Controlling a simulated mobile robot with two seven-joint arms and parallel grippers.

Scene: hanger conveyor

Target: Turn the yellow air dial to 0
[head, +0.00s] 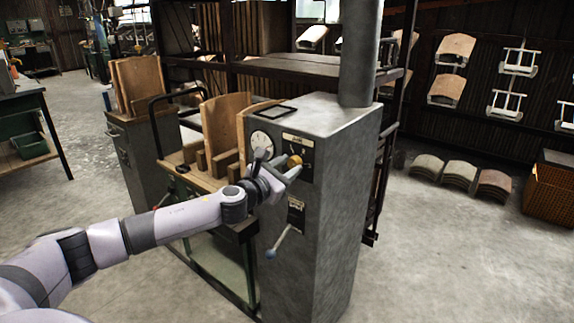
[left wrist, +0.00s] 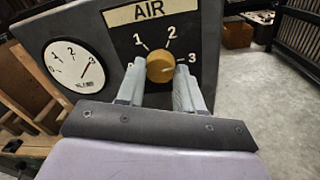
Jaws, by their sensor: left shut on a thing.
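The yellow air dial (head: 294,161) is on the front of the grey machine cabinet (head: 335,200). In the left wrist view the dial (left wrist: 160,68) sits under an AIR label, with 1, 2 and 3 visible around it. A faint mark on the knob seems to point right, towards 3. My left gripper (left wrist: 160,74) is shut on the dial, one finger on each side. It also shows in the head view (head: 288,171). My right gripper is not in view.
Wooden boards (head: 226,125) stand in the press at left. Open floor lies at right.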

